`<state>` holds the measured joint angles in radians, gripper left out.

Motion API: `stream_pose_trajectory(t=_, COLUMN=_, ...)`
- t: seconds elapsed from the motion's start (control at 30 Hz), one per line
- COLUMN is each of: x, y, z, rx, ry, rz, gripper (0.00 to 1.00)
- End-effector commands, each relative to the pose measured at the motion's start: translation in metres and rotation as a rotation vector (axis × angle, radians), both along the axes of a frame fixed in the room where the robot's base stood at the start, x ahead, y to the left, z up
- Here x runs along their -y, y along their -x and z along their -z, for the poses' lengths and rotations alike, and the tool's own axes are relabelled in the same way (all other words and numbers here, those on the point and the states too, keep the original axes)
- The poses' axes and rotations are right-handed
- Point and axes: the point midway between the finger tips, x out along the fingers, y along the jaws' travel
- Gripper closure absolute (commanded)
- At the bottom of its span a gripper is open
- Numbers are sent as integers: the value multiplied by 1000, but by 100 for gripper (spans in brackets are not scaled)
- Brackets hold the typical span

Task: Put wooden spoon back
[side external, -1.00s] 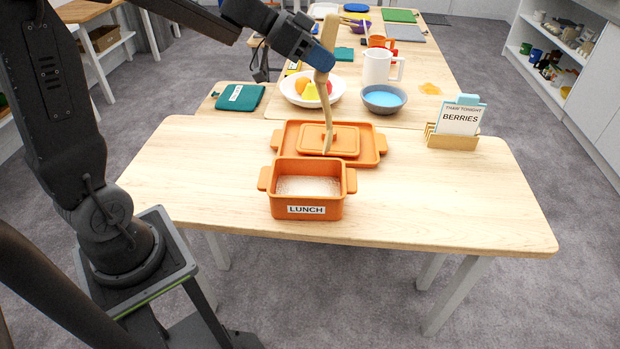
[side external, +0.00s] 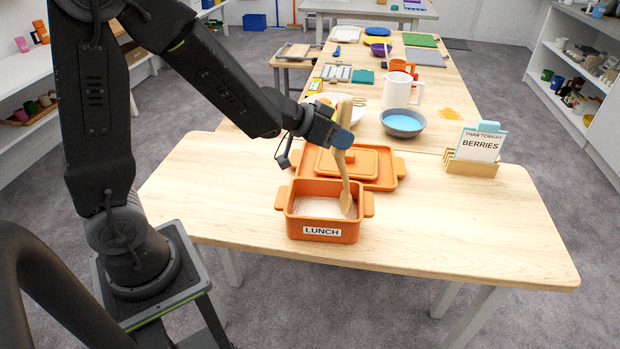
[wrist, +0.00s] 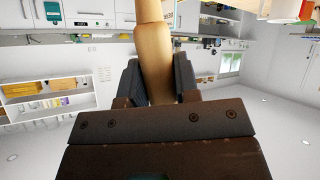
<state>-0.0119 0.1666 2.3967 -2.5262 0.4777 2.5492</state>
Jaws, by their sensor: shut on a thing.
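The wooden spoon (side external: 345,175) is held upright, slightly tilted, in my gripper (side external: 342,137). Its bowl end points down inside the orange dish labelled LUNCH (side external: 323,232), at the right side of the pale contents; whether it touches them I cannot tell. The wrist view shows the spoon's handle (wrist: 154,55) between the two dark fingers of my gripper (wrist: 158,80). The orange lid (side external: 347,161) lies on an orange tray (side external: 385,178) just behind the dish.
A blue-filled bowl (side external: 403,122), a white pitcher (side external: 396,91) and a white plate (side external: 352,114) stand behind the tray. A wooden holder with a BERRIES card (side external: 479,147) is at the right. The table's front right (side external: 470,230) is clear.

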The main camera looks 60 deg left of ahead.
Motion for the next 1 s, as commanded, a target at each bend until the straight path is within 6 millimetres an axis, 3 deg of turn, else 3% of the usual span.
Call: stream_pose_trajectory(t=1.0, x=-1, y=-14, z=-53, rx=-302, ry=-114, rz=235, gripper=95)
